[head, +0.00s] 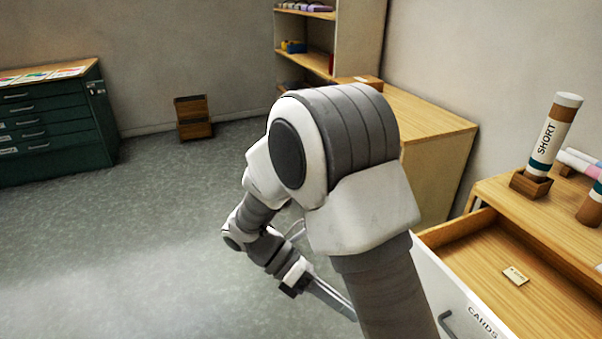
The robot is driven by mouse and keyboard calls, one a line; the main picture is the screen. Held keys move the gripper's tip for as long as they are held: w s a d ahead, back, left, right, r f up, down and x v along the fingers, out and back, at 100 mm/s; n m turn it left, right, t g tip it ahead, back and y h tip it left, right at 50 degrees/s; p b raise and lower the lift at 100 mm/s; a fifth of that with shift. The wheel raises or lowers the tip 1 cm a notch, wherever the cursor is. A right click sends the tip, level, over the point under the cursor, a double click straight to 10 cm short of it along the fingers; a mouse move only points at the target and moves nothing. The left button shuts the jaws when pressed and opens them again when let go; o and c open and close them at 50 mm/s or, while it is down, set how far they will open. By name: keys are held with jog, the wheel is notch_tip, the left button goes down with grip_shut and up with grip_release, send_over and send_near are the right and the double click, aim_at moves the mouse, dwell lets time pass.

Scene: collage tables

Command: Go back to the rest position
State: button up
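My arm fills the middle of the head view, bent at a large white and grey joint. My gripper (328,298) hangs low over the grey floor, left of the open drawer (545,262), and points down to the right. Its tip is partly hidden behind my own arm link, so I cannot tell whether its fingers are open or shut. I see nothing held in the part that shows. The drawer has a white front with a dark handle and a label, and a small pale tag (515,276) lies inside it.
A tube marked SHORT (549,138) stands in a wooden holder on the wooden top (495,190) at right. A wooden cabinet (436,122) and shelf unit (347,40) stand behind. The left floor is clear.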

jog(key=s+d+r+m+t+y+p, duration=0.2)
jog(key=r+m+t+y, duration=0.1)
jog(key=r+m, duration=0.4)
jog(key=s+d+r+m+t+y+p, duration=0.2)
jog(key=s+r+m+t+y+p, duration=0.1)
jog(key=r+m, duration=0.4)
jog(key=s+d+r+m+t+y+p, duration=0.2)
jog(key=r+m+t+y, duration=0.2)
jog(key=r+m, duration=0.3)
notch_tip(320, 180, up, 3)
jog(key=shift+s+d+m+t+y, duration=0.2)
jog(key=shift+m+t+y, duration=0.1)
jog(key=shift+y, duration=0.3)
